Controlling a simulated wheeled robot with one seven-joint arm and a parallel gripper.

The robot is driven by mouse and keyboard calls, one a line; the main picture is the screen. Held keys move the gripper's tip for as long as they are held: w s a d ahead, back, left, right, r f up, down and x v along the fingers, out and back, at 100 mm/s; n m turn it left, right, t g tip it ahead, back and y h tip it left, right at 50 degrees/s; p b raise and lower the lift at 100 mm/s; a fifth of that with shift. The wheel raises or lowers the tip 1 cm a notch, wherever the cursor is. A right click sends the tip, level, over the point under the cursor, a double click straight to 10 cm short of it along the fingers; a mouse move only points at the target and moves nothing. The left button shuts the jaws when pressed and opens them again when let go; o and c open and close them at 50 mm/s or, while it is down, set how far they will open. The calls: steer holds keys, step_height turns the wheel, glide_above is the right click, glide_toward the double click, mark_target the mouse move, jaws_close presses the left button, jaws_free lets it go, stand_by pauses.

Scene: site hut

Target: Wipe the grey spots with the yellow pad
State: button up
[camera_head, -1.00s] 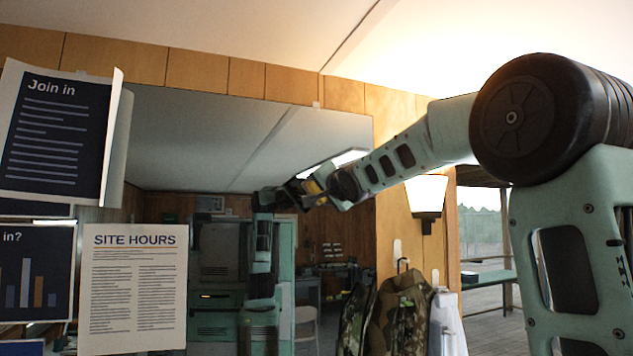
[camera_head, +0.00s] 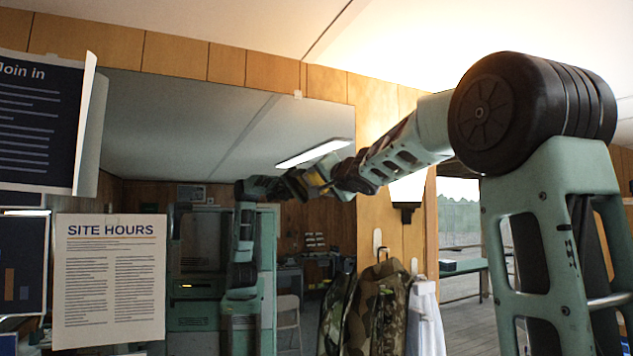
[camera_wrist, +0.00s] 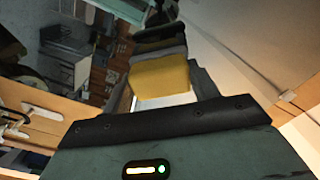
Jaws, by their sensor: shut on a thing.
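My gripper (camera_head: 313,181) is shut on the yellow pad (camera_head: 318,178), with my arm stretched out toward a large wall mirror (camera_head: 190,110). In the wrist view the yellow pad (camera_wrist: 160,77) sits at the end of my gripper, in front of the mirror surface. My arm's reflection meets my gripper closely in the head view, so the pad is near the glass. I cannot tell whether it touches. I cannot make out any grey spots in either view.
A paper headed "SITE HOURS" (camera_head: 108,280) and a "Join in" poster (camera_head: 40,125) hang left of the mirror. A camouflage jacket (camera_head: 383,305) hangs on hooks at its lower right, below a wall lamp (camera_head: 407,190). A window opening (camera_head: 458,215) lies further right.

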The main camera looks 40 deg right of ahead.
steer(key=s+d, duration=0.1)
steer(key=d, duration=0.5)
steer(key=shift+s, duration=0.35)
